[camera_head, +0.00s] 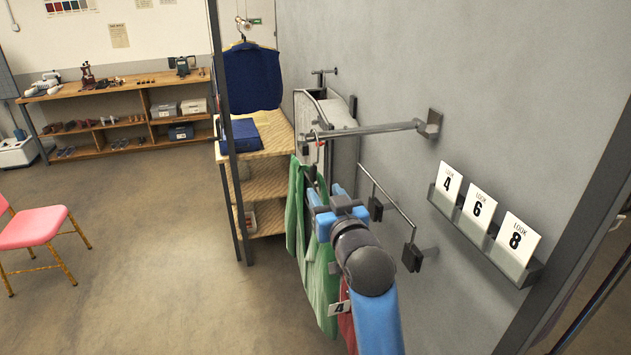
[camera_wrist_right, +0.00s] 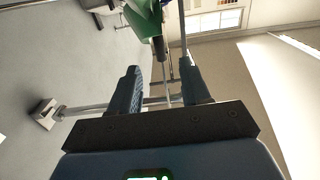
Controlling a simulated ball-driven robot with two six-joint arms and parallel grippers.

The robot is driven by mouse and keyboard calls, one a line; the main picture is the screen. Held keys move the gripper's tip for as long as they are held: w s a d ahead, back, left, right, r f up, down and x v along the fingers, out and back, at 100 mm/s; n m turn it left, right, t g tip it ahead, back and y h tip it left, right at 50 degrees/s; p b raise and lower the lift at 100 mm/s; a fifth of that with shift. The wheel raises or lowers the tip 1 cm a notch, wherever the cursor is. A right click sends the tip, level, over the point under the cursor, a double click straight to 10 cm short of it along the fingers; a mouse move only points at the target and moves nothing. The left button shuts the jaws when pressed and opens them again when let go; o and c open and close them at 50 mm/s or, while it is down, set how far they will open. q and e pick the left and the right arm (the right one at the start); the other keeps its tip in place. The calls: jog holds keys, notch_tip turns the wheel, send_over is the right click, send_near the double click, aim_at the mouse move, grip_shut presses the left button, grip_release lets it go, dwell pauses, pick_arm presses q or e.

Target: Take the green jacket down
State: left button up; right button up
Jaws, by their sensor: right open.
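The green jacket (camera_head: 318,275) hangs below the wall rail (camera_head: 370,130) in the head view. Part of it is hidden behind my right arm. My right gripper (camera_head: 326,193) is in front of the jacket's upper part, below the rail. In the right wrist view its two fingers (camera_wrist_right: 160,85) are spread, with green cloth (camera_wrist_right: 145,22) beyond them and a thin bar showing between them. I cannot tell whether they touch anything. My left gripper is not in view.
A red garment (camera_head: 347,332) hangs beside the jacket, with a card marked 4 (camera_head: 339,308) near it. A lower bar with black clips (camera_head: 412,257) and a card holder (camera_head: 490,240) are on the wall.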

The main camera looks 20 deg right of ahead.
aim_at(315, 164)
jog(key=shift+w+r, duration=0.15)
jog(key=shift+w, duration=0.5)
jog(key=w, duration=0.4)
jog(key=shift+w+a, duration=0.1)
jog(key=shift+w, duration=0.75)
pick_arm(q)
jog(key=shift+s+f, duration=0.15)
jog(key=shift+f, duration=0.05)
pick_arm(e)
jog(key=shift+w, duration=0.1)
jog(key=shift+w, duration=0.15)
jog(key=shift+c, duration=0.2)
grip_shut()
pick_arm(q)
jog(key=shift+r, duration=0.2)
pick_arm(e)
jog(key=shift+r, duration=0.2)
pick_arm(q)
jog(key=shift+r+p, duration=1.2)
jog(key=shift+p, duration=0.1)
pick_arm(e)
jog(key=shift+r, duration=1.35)
